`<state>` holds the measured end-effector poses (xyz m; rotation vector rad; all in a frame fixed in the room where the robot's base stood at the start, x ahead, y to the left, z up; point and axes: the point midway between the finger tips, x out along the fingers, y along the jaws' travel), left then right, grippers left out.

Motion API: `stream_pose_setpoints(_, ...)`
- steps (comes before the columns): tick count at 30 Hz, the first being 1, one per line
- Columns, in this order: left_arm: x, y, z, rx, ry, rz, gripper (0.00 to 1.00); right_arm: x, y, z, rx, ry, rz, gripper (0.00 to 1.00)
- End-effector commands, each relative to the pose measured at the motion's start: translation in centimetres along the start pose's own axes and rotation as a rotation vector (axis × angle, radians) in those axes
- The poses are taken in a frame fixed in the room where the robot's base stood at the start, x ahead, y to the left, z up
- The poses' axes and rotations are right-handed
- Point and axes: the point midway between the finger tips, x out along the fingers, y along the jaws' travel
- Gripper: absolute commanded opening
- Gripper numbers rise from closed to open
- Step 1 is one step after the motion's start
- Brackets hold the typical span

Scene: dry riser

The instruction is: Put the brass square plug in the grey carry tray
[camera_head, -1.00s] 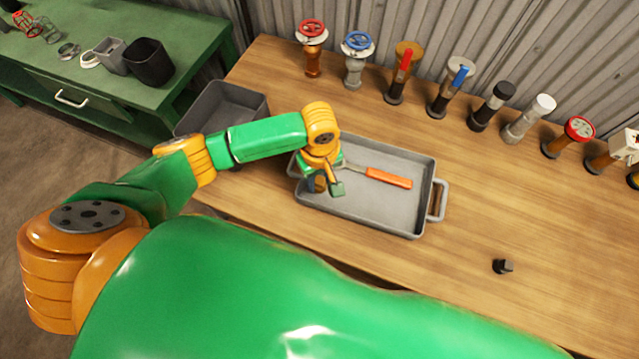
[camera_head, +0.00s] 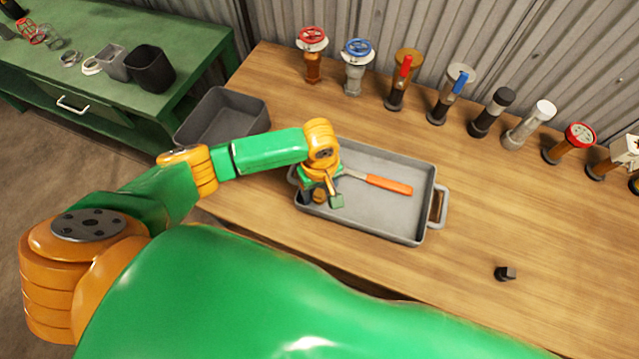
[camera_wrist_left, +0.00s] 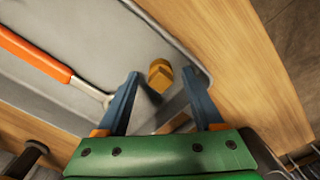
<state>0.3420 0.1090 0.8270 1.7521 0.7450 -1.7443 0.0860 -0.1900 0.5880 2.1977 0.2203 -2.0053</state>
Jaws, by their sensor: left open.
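The brass square plug (camera_wrist_left: 160,75) is in the grey carry tray (camera_wrist_left: 240,75), near a corner, on the tray's floor. In the head view the plug (camera_head: 319,197) shows small and partly hidden at the tray's left end. My left gripper (camera_head: 321,199) is down inside the tray (camera_head: 400,233). Its blue fingers are spread, with the plug between their tips in the wrist view (camera_wrist_left: 161,72). I see a gap on each side of the plug. My right gripper is not in view.
An orange-handled tool (camera_head: 388,185) lies in the tray beside the gripper. A grey bin (camera_head: 240,105) stands left of the tray. Several valves and fittings line the back. A small dark plug (camera_head: 505,273) stands at front right, with bare wood around it.

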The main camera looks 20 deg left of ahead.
Motion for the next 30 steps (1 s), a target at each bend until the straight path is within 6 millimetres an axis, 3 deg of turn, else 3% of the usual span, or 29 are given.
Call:
stream_pose_setpoints(6, -6.2, 0.1, 0.0, 0.003, 0.002, 0.006, 0.68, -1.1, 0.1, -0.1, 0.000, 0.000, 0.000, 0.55)
stream_pose_setpoints(12, -10.4, 0.1, 0.0, 0.001, 0.000, 0.004, 0.68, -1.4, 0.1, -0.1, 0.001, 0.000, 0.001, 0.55)
stream_pose_setpoints(17, -11.4, 0.0, 0.0, 0.000, 0.000, 0.000, 0.68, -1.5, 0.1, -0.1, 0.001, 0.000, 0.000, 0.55)
stream_pose_setpoints(30, -11.3, 0.0, 0.0, 0.000, 0.000, -0.001, 0.68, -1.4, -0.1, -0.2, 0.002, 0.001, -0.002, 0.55)
